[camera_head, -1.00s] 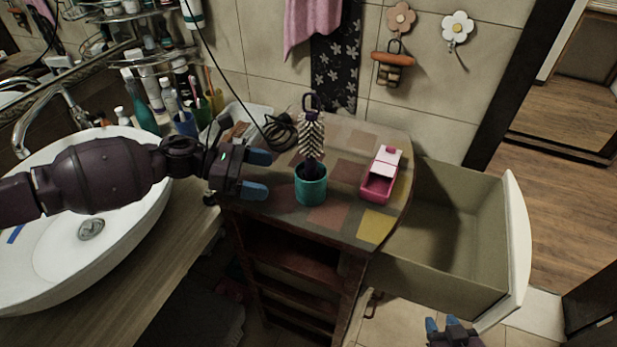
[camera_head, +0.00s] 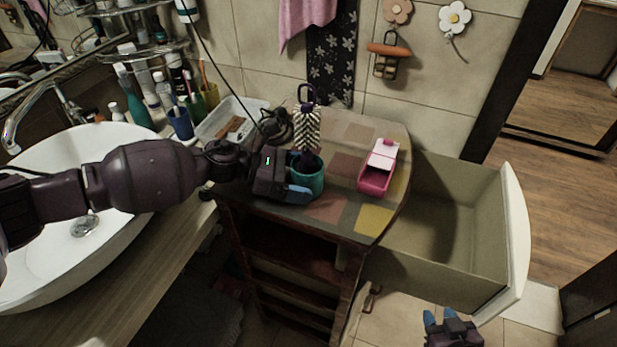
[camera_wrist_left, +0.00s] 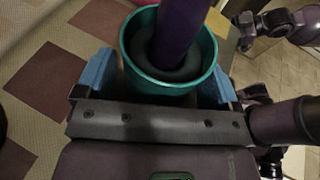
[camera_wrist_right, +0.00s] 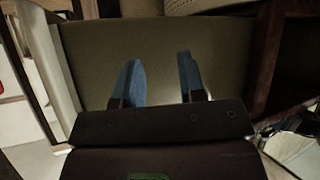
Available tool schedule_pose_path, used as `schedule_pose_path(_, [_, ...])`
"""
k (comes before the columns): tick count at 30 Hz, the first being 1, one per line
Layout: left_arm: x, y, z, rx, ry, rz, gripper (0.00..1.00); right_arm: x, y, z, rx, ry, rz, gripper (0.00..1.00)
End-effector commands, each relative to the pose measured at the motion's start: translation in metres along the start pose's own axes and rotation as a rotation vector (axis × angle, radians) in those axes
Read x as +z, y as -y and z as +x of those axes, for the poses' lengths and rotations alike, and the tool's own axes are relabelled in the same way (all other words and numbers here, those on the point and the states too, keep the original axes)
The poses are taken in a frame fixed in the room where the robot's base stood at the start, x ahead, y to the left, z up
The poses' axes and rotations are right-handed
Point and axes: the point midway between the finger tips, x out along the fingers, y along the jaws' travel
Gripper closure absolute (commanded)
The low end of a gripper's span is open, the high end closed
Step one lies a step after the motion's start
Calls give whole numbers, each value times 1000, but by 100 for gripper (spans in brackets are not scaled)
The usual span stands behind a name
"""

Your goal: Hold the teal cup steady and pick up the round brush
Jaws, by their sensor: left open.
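The teal cup (camera_head: 308,184) stands upright on the patterned cabinet top. The round brush (camera_head: 306,128) stands in it, bristles and a loop at the top, its dark purple handle (camera_wrist_left: 181,35) going down into the cup. My left gripper (camera_head: 297,187) is at the cup's left side. In the left wrist view the blue fingers of the left gripper (camera_wrist_left: 158,80) are open, one on each side of the teal cup (camera_wrist_left: 196,84); I cannot tell whether they touch it. My right gripper (camera_head: 440,318) is low at the front right, its fingers (camera_wrist_right: 160,80) apart and empty.
A pink box (camera_head: 379,172) sits right of the cup on the cabinet top (camera_head: 350,135). An open drawer (camera_head: 455,235) juts out at the right, near my right gripper. A grey tray (camera_head: 228,118) and black cord lie behind left; the sink (camera_head: 60,270) is at left.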

Motion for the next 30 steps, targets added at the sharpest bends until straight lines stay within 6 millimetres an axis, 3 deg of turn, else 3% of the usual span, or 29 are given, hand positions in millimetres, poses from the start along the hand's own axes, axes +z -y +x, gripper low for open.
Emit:
schedule_pose_path(9, [0, 0, 2, 0, 0, 1, 12, 6, 0, -3, 2, 12, 5, 63])
schedule_pose_path(17, [0, 0, 2, 0, 0, 0, 49, 12, 0, -5, 3, 24, 6, 63])
schedule_pose_path(25, [0, 0, 1, 0, 0, 0, 49, 9, 0, -4, 2, 18, 3, 63])
schedule_pose_path(30, [0, 0, 1, 0, 0, 0, 49, 2, 2, 0, -4, 10, -39, 39])
